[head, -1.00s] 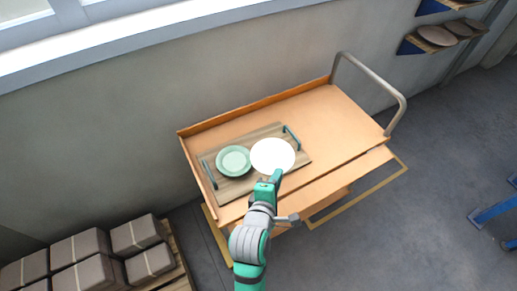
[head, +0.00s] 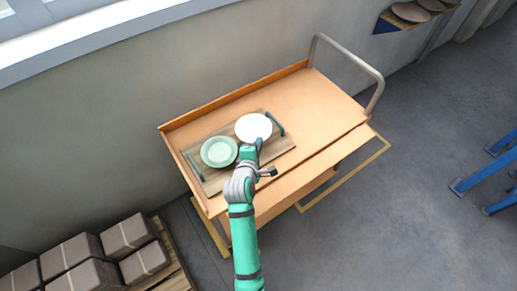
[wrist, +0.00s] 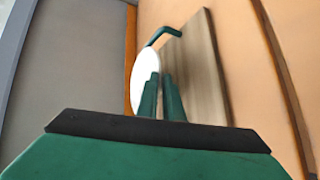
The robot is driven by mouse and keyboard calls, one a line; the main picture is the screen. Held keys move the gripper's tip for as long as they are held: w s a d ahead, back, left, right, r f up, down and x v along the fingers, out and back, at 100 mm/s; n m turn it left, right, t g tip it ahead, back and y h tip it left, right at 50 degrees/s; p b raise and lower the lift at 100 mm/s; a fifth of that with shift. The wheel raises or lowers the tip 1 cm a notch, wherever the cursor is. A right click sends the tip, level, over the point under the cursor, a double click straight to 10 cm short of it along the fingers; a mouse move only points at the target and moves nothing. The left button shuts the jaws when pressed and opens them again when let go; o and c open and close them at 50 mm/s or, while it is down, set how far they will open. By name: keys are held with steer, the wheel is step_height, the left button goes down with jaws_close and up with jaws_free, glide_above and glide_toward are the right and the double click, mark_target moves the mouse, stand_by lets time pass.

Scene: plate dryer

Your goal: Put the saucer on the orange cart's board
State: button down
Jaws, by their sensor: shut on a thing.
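The white saucer (head: 253,127) is at the far right part of the wooden board (head: 276,150), which lies on the orange cart (head: 325,105). My gripper (head: 258,143) is shut on the saucer's near edge. In the wrist view the saucer (wrist: 145,68) shows beyond my fingers (wrist: 162,97), partly hidden by them, with the board (wrist: 203,65) to its right. I cannot tell whether the saucer touches the board. A green plate (head: 219,152) rests on the board, left of the saucer.
The board has a dark green handle at each end, one (head: 275,124) close to the saucer's right. The cart has a raised back rim and a grey push handle (head: 350,58). Its top is clear right of the board. Boxes (head: 128,236) stand on a pallet at lower left.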

steer(key=f, duration=0.3)
steer(key=shift+w+a, duration=0.15)
steer(key=shift+w, duration=0.1)
steer(key=shift+f, duration=0.2)
steer(key=shift+d, duration=0.3)
steer(key=shift+a, duration=0.15)
steer(key=c, duration=1.9)
jaws_free()
steer(key=shift+s+a, duration=0.15)
steer(key=shift+a, duration=0.1)
steer(key=shift+d, duration=0.15)
